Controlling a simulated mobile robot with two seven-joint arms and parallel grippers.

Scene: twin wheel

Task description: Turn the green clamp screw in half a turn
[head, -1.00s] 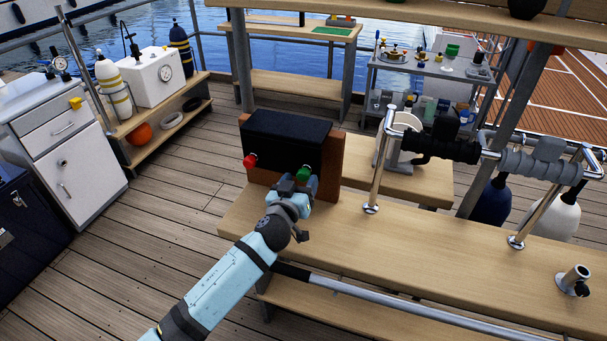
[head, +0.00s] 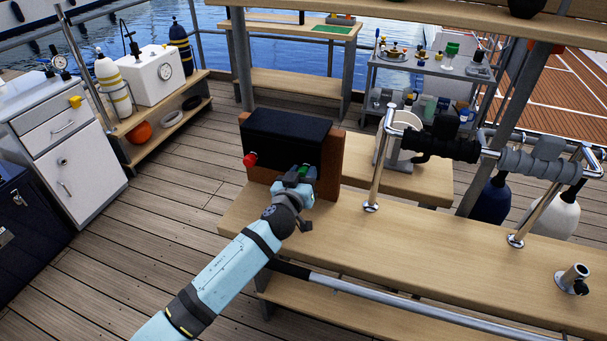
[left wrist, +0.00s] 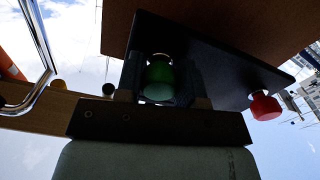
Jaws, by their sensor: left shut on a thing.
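The green clamp screw (head: 303,170) is on the front of a black block (head: 284,135) with brown wooden sides, standing on the left end of the wooden bench. My left gripper (head: 296,177) is shut on the green screw. In the left wrist view the green knob (left wrist: 159,78) sits between the two dark fingers. A red knob (head: 250,160) is on the same front face, to the left in the head view; it also shows at the right in the left wrist view (left wrist: 264,105). My right gripper is not in view.
The wooden bench (head: 420,245) is clear to the right of the block, up to a metal rail post (head: 376,170). A white drawer cabinet (head: 75,150) and a shelf with tanks stand at the left. Open deck lies between.

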